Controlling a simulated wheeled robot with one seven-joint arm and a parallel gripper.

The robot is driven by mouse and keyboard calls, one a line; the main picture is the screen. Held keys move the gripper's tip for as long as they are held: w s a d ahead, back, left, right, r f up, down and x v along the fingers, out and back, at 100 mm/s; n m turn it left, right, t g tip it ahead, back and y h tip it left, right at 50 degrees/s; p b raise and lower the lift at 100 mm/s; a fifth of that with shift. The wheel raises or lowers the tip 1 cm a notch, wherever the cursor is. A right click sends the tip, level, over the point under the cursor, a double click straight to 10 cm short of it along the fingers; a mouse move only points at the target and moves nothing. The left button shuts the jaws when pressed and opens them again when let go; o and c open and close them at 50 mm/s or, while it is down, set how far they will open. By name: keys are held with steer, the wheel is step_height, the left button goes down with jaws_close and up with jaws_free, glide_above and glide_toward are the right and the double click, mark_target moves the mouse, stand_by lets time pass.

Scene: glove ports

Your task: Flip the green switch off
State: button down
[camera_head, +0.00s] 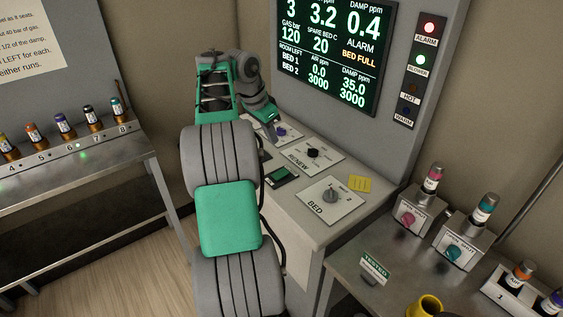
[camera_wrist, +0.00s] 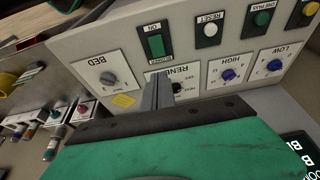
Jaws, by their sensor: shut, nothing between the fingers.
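The green switch (camera_wrist: 156,45) is a rectangular rocker in a dark frame on the white sloping panel in the wrist view. It also shows in the head view (camera_head: 281,175), right of my arm. I cannot tell for sure which way the rocker is tipped. My gripper (camera_wrist: 158,86) is shut and empty, its fingers pointing at the panel near the RENEW dial (camera_wrist: 177,88), below the switch in the wrist view. They appear apart from the switch. In the head view my arm hides part of the panel, and the fingertips are not clear.
The BED dial (camera_head: 331,196) and a yellow note (camera_head: 360,184) lie right of the switch. A white RESET button (camera_wrist: 210,30) and blue dials (camera_wrist: 228,74) are close by. The wall display shows ALARM. Red ALARM (camera_head: 429,27) and green BLOWER (camera_head: 421,59) lamps are lit.

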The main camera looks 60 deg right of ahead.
mark_target(283, 171)
steer(key=x, duration=0.4)
steer(key=b+x, duration=0.1)
steer(key=x, duration=0.4)
steer(key=b+x, duration=0.1)
steer(key=x, duration=0.4)
steer(key=shift+w+a+f, duration=0.1)
steer(key=shift+w+a, duration=0.15)
steer(key=shift+a, duration=0.15)
steer(key=shift+w, duration=0.1)
